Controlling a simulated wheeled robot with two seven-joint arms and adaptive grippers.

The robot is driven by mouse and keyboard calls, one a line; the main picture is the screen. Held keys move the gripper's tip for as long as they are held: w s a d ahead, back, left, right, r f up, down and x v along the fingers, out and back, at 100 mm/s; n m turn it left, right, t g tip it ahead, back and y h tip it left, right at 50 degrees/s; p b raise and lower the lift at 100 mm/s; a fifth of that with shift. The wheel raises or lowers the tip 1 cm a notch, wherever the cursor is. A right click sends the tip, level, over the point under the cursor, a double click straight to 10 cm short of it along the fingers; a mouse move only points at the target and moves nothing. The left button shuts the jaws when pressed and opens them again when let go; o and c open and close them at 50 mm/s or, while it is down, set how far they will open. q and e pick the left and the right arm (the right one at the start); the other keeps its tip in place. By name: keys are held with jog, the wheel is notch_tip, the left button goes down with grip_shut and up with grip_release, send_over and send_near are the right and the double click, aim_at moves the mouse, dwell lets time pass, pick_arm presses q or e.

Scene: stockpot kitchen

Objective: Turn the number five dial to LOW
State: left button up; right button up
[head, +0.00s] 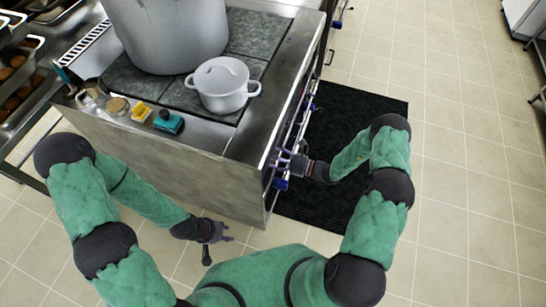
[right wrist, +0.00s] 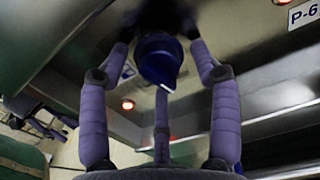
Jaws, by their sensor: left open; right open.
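Blue dials line the stove's front panel in the head view; one blue dial (head: 281,184) shows just below my right gripper (head: 290,160). In the right wrist view a dark blue dial (right wrist: 160,60) with a pale pointer mark lies between the spread purple fingers of my right gripper (right wrist: 163,85). The fingers are open around it; I cannot tell whether they touch it. A P-6 label (right wrist: 303,14) is at the upper right; no number five label is readable. My left gripper (head: 214,231) is open and empty, low beside the stove's side panel.
A large stockpot (head: 175,30) and a small white lidded pot (head: 222,86) stand on the stove top (head: 130,80). Small jars, a yellow item and a teal item sit along its near edge. A black mat (head: 345,125) lies on the tiled floor. Red indicator lights (right wrist: 127,104) glow on the panel.

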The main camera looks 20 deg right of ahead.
jog(key=c, duration=1.1)
jog(key=shift+n, duration=0.4)
jog(key=shift+c, duration=0.2)
jog(key=n, duration=0.4)
jog(key=shift+f+n, duration=0.1)
jog(key=shift+n, duration=0.2)
jog(key=n, duration=0.5)
jog(key=shift+d+b, duration=0.1)
jog(key=shift+b, duration=0.25)
jog(key=shift+n, duration=0.3)
jog(key=shift+w, duration=0.1)
jog(key=o, duration=1.1)
jog(key=shift+o, duration=0.2)
